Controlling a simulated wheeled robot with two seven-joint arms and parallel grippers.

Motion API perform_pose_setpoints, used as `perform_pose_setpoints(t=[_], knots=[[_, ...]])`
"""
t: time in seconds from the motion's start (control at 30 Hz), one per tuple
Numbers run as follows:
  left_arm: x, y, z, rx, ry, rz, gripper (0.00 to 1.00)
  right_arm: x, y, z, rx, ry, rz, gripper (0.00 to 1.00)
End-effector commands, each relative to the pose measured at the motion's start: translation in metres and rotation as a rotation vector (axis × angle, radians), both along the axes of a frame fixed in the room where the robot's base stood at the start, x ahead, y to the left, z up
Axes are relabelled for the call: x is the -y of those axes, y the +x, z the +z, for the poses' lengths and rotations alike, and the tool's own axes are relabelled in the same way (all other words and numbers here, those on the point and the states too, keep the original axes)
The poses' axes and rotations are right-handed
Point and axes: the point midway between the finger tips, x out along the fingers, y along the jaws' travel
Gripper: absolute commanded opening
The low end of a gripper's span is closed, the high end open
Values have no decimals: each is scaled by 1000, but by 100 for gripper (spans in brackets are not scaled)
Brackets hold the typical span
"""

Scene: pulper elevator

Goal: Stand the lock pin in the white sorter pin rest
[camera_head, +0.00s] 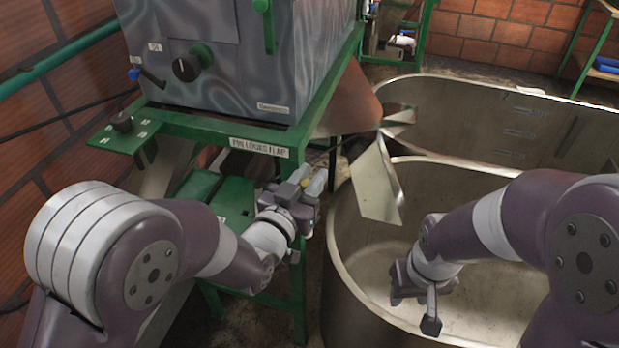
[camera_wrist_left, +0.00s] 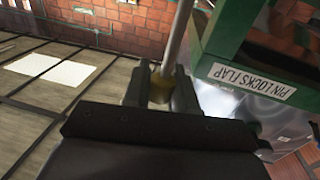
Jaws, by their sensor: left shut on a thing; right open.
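My left gripper (camera_head: 304,183) is shut on the lock pin, beside the green stand's front corner. In the left wrist view the lock pin (camera_wrist_left: 177,42) is a grey rod with a brass-coloured collar between the fingers (camera_wrist_left: 162,90). The rod runs out past the top edge of that view, so its far end is hidden. In the head view the pin is too small to tell clearly. My right gripper (camera_head: 414,306) is open and empty over the round steel tank. I cannot make out the white sorter pin rest in either view.
A green stand (camera_head: 190,127) carries a grey metal machine (camera_head: 225,70) and a "PIN LOCKS FLAP" label (camera_head: 258,147). Steel tanks, one nearer (camera_head: 345,270) and one behind (camera_head: 480,95), fill the right side. A bent metal chute (camera_head: 375,190) hangs over the nearer tank's rim.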

Motion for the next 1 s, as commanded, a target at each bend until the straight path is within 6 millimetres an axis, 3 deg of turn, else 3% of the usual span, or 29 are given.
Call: perform_pose_setpoints(t=[1.0], knots=[[-1, -2, -15, -27, 9, 0, 0, 0, 0, -11, 0, 0, 0, 43]])
